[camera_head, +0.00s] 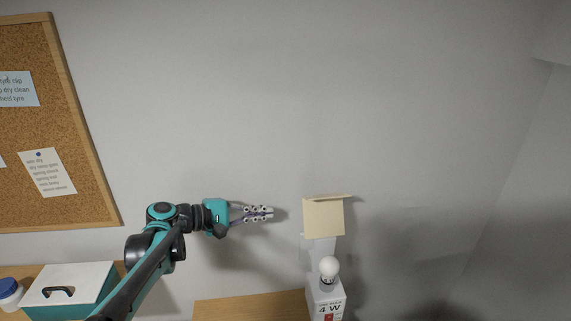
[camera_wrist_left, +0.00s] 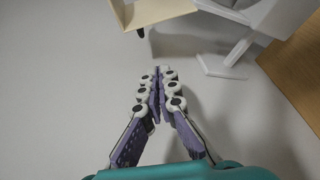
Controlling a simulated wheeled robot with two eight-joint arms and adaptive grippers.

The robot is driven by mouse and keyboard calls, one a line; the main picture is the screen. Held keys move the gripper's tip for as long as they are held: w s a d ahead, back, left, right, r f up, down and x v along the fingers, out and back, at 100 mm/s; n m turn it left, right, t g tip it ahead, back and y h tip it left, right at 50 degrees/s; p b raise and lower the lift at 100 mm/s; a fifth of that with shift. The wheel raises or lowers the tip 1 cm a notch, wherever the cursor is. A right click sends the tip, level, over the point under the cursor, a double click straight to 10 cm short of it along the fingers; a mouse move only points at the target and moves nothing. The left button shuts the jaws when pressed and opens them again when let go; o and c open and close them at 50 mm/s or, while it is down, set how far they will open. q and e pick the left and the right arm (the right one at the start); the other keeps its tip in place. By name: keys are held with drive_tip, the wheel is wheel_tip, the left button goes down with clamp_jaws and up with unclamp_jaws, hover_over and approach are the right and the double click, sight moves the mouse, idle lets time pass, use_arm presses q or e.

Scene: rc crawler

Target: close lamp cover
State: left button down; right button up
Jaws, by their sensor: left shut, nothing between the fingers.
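The lamp cover looks like a cream panel (camera_head: 324,217) with a thin ledge along its top, on the wall right of centre in the head view. A cream piece also shows at the top of the left wrist view (camera_wrist_left: 155,12). A pale bracket (camera_head: 318,245) sits below the panel, partly hidden. My left gripper (camera_head: 270,212) is shut and empty, left of the panel and apart from it. Its fingers point right along the wall, and they also show in the left wrist view (camera_wrist_left: 160,78). My right gripper is out of view.
A white bulb (camera_head: 328,268) stands with a box marked 4 W (camera_head: 327,302) below the panel. A wooden surface (camera_head: 252,307) lies at the bottom. A teal case with a white lid (camera_head: 85,278), a jar (camera_head: 9,292) and a corkboard (camera_head: 75,130) are at left.

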use_arm(q)
drive_tip(key=shift+n+h, duration=0.3)
drive_tip(key=shift+h, duration=0.1)
drive_tip(key=w+d, duration=0.2)
drive_tip(key=w+d+p, duration=0.1)
drive_tip(key=w+d, duration=0.1)
drive_tip(key=d, duration=0.1)
drive_tip(key=w+d+r+p, duration=0.1)
drive_tip(key=w+d, duration=0.1)
drive_tip(key=shift+w+d, duration=0.35)
drive_tip(key=shift+d, duration=0.05)
drive_tip(key=s, duration=0.1)
drive_tip(key=s+r+p, duration=0.1)
drive_tip(key=s+r, duration=0.1)
drive_tip(key=shift+s+d, duration=0.2)
drive_tip(key=shift+s, duration=0.2)
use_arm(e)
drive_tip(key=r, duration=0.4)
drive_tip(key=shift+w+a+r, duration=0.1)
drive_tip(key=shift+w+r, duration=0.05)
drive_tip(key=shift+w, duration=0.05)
use_arm(q)
drive_tip(key=shift+w, duration=0.1)
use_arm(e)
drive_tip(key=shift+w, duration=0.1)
use_arm(q)
drive_tip(key=shift+s, duration=0.2)
drive_tip(key=shift+r, duration=0.1)
